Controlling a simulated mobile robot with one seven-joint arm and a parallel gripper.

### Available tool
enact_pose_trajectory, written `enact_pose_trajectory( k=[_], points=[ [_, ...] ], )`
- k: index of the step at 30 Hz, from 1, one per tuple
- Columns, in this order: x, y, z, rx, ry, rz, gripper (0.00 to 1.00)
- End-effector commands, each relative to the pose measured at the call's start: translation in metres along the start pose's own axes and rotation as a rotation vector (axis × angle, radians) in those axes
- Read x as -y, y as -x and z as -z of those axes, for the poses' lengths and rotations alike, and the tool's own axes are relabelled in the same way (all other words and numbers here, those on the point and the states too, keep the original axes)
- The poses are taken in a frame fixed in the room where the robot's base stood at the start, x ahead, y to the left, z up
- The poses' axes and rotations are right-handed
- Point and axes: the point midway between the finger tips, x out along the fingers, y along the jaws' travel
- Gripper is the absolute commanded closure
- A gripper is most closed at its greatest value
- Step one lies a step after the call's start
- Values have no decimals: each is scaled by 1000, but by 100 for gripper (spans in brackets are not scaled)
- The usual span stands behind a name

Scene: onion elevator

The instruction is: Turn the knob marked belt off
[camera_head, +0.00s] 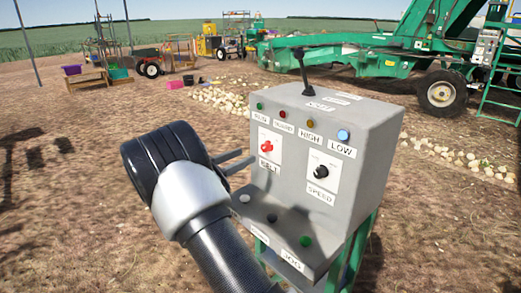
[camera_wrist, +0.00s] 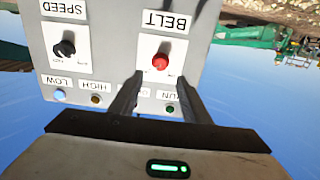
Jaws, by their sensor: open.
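The red belt knob (camera_head: 266,146) sits on a white plate labelled BELT, at the left of the grey control box's (camera_head: 375,150) front panel. In the wrist view, which is upside down, the red knob (camera_wrist: 160,61) shows beyond the two fingers. My gripper (camera_head: 248,161) reaches in from the left, close to the panel beside the red knob. In the wrist view my gripper (camera_wrist: 158,85) is open, with its fingers apart and nothing between them. I cannot tell whether the fingertips touch the panel. The knob's off mark is too small to read.
A black speed knob (camera_head: 320,171) is right of the belt knob. Coloured lamps (camera_head: 342,135) line the panel above. A black lever (camera_head: 304,75) stands on top. Below are white, dark and green buttons (camera_head: 305,241). Green machinery (camera_head: 350,55) stands behind; dirt ground is open around.

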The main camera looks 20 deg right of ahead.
Motion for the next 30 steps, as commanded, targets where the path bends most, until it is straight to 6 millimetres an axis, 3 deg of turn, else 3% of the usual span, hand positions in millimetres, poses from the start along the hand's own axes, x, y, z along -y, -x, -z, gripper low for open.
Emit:
enact_pose_trajectory(
  k=[6, 12, 18, 26, 30],
  points=[
    [-1, -49, -1, 1, 1, -3, 57],
    [0, -79, 0, 1, 0, -2, 57],
    [0, -92, -1, 1, 1, 1, 57],
    [0, -93, -1, 1, 1, 1, 57],
    [0, -92, 0, 1, 1, 1, 79]
  ],
)
